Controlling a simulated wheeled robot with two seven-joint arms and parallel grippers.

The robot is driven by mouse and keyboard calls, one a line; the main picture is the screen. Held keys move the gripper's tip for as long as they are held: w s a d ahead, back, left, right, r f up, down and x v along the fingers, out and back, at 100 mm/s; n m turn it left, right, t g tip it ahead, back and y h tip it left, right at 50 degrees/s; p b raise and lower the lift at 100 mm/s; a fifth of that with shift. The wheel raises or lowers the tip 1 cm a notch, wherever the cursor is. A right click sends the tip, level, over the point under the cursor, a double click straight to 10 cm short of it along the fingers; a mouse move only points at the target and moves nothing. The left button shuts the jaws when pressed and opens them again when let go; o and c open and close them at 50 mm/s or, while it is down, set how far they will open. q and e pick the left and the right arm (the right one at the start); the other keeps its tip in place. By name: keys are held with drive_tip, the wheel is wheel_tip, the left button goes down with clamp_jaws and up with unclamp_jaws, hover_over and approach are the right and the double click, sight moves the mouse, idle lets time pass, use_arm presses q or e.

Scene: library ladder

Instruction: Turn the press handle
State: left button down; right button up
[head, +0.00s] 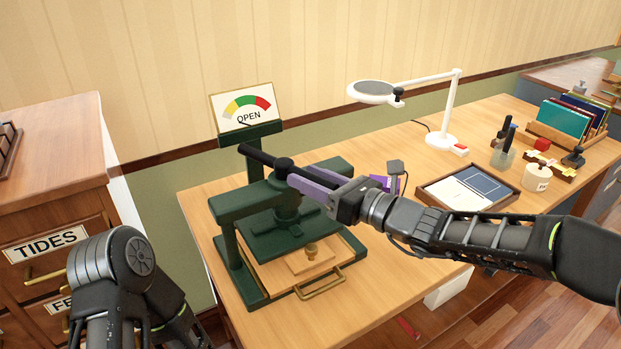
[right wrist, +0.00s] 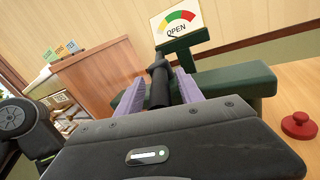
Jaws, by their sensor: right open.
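The dark green press (head: 232,207) stands on the wooden desk. Its black handle bar (head: 258,156) sticks out to the left at the top; the bar also shows in the right wrist view (right wrist: 160,86). A gauge sign (head: 244,107) behind the press reads OPEN, with a green, yellow and red arc. My right gripper (head: 298,179) is at the press top, its purple fingers open. In the right wrist view the bar lies between the two fingers (right wrist: 158,92), with no clear grip on it. My left arm shows at lower left; its gripper is out of view.
A white lamp (head: 441,138), a framed tray (head: 427,195) and a white pot (head: 537,178) stand to the right. A drawer cabinet (head: 48,150) is at left. A red knob (right wrist: 300,124) shows in the right wrist view.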

drive_tip(key=v, duration=0.7)
drive_tip(key=shift+s+d, duration=0.2)
drive_tip(key=shift+d, duration=0.15)
idle(0.5)
